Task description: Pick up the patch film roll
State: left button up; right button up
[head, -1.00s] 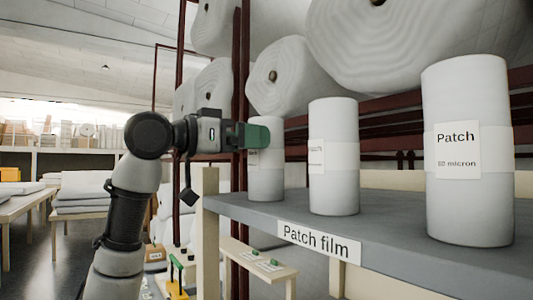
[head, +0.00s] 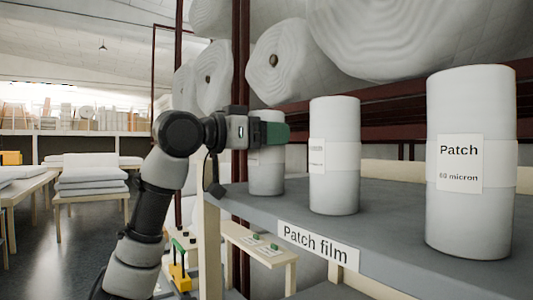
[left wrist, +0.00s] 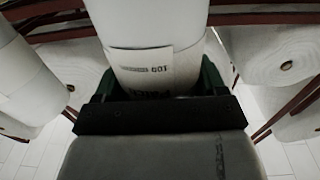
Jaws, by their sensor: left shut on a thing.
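Three white patch film rolls stand upright on a grey shelf (head: 390,240) with a "Patch film" sign (head: 318,245). The leftmost roll (head: 266,177) is at my left gripper (head: 275,133), whose green fingers are shut around its upper part. In the left wrist view this roll (left wrist: 160,70) sits between the green fingers, with its label facing the camera. The middle roll (head: 334,190) and the large right roll (head: 470,215), labelled "Patch 60 micron", stand apart from the gripper. The leftmost roll's label is mostly hidden in the head view. My right gripper is not in view.
Large wadding rolls (head: 283,65) rest on a dark red rack (head: 400,120) behind the shelf. Tables with stacked white sheets (head: 90,180) are farther left, with open floor between.

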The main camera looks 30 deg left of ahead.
aim_at(266, 114)
pick_arm(q)
jog(key=shift+r, duration=0.15)
notch_tip(266, 114, up, 3)
jog(key=shift+r+b, duration=0.2)
jog(key=shift+b, duration=0.45)
jog(key=b+v, duration=0.6)
jog(key=v, duration=1.2)
